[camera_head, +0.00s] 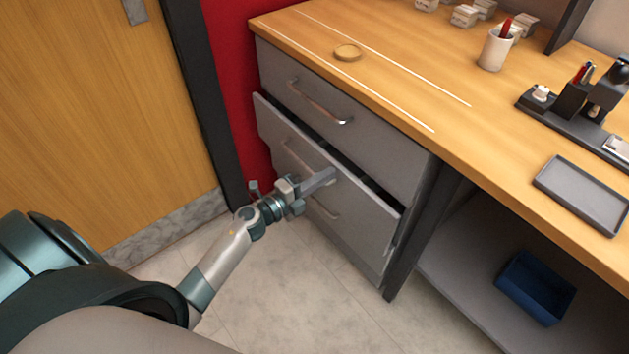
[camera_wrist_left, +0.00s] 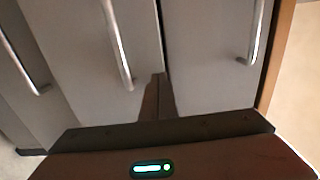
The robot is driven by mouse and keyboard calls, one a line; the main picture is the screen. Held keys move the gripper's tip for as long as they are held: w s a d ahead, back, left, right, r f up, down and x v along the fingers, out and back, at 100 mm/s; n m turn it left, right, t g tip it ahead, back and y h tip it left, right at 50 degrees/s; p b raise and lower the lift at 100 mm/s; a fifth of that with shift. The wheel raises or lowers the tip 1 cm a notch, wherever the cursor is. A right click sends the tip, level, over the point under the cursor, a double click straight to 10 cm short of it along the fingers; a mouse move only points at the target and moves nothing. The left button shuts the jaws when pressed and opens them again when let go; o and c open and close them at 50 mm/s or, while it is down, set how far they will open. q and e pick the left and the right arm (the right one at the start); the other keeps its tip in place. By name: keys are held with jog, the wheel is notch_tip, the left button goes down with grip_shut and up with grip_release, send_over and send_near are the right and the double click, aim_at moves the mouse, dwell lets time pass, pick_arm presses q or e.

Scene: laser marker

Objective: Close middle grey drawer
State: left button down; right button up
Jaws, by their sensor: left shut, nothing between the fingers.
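The middle grey drawer (camera_head: 362,208) stands slightly out from the cabinet, with a dark gap along its top edge. My left gripper (camera_head: 333,174) is shut and empty. Its fingertips are at the drawer's front, beside the right end of its metal handle (camera_head: 298,155). In the left wrist view the shut fingers (camera_wrist_left: 157,95) point at a grey drawer front near the lower end of a handle (camera_wrist_left: 118,45). I cannot tell whether they touch the front. My right gripper is not in view.
The top drawer (camera_head: 340,115) looks flush above, and a lower drawer handle (camera_head: 322,208) shows below. The wooden desktop (camera_head: 400,75) overhangs them. A red wall and wooden door (camera_head: 100,110) are at left. A blue bin (camera_head: 537,287) sits on the low shelf. The floor in front is clear.

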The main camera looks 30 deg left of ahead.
aim_at(338, 165)
pick_arm(q)
jog(key=shift+w+d, duration=0.1)
jog(key=shift+w, duration=0.1)
jog(key=shift+w, duration=0.1)
jog(key=x, duration=0.4)
jog(key=shift+w+r, duration=0.15)
jog(key=shift+r, duration=0.05)
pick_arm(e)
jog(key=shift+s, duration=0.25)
pick_arm(q)
jog(key=shift+r, duration=0.1)
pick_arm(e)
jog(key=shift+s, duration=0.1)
